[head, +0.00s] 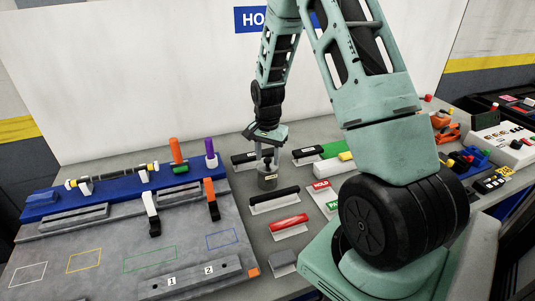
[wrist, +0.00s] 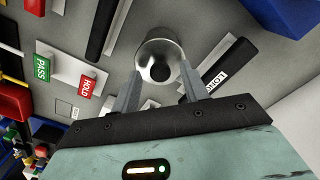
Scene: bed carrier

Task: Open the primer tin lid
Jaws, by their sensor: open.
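The primer tin (head: 267,183) is a small grey metal can standing on the bench just behind the dark-handled tool. In the wrist view the tin (wrist: 153,42) is shiny and round, with a dark round spot on its top that looks like a lid knob (wrist: 160,73). My gripper (head: 267,163) points down directly over the tin. Its two fingers (wrist: 160,72) are apart on either side of the tin's top, with the knob between them. I cannot tell whether either finger touches it. The lid appears to be on the tin.
A black-handled scraper (head: 274,200) and a red-handled one (head: 289,226) lie in front. HOLD and PASS cards (head: 322,186) lie to the right. A grey fixture board (head: 120,265) with orange and white clips fills the left. A white wall (head: 130,80) rises behind.

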